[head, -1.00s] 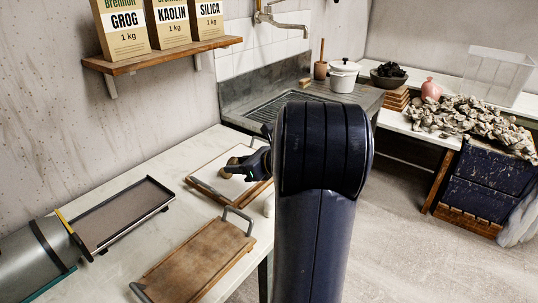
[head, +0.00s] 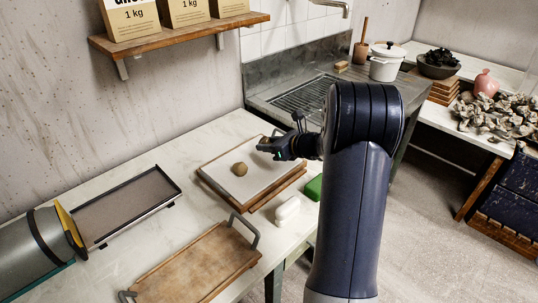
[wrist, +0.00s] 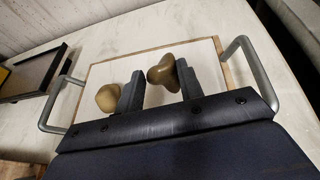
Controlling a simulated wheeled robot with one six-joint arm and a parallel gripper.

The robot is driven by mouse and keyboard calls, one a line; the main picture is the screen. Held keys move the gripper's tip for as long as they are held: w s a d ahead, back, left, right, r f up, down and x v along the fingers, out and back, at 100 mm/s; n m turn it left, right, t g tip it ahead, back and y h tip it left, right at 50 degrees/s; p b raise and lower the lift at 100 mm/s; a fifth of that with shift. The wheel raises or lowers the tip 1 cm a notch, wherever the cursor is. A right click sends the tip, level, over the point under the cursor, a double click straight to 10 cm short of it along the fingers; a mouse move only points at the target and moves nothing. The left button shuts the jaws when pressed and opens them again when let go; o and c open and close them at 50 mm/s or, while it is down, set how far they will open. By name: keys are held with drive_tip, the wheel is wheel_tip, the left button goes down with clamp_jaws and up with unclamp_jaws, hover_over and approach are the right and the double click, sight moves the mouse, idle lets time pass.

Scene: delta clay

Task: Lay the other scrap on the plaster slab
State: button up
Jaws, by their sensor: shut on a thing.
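The plaster slab (head: 262,178) is a white sheet on a wooden board on the pale table. A tan, rounded clay scrap (head: 240,169) lies on it, left of my gripper (head: 264,145). It also shows in the wrist view (wrist: 108,98), just outside the left finger. My gripper is over the slab's back right part, shut on a second brown, knobbly scrap (wrist: 164,72) between its fingers in the wrist view. I cannot tell whether this scrap touches the slab (wrist: 140,66). The gripper hides it in the head view.
A brown board with grey handles (head: 195,265) lies in front of the slab. A dark-rimmed tray (head: 125,205) and a grey cylinder (head: 35,250) stand left. A white block (head: 287,209) and a green block (head: 314,188) lie right of the slab. Bare table lies between tray and slab.

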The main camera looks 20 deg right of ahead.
sight(270, 160)
drive_tip(key=shift+f, duration=1.85)
drive_tip(key=shift+f, duration=0.1)
drive_tip(key=shift+f+b, duration=0.15)
drive_tip(key=shift+b, duration=0.25)
drive_tip(key=o, duration=1)
drive_tip(key=shift+s+d+r, duration=0.1)
drive_tip(key=shift+s+r, duration=0.1)
drive_tip(key=shift+r, duration=0.2)
drive_tip(key=v, duration=1.1)
drive_tip(key=shift+s+p, duration=0.3)
drive_tip(key=shift+p, duration=0.05)
drive_tip(key=shift+w, duration=0.1)
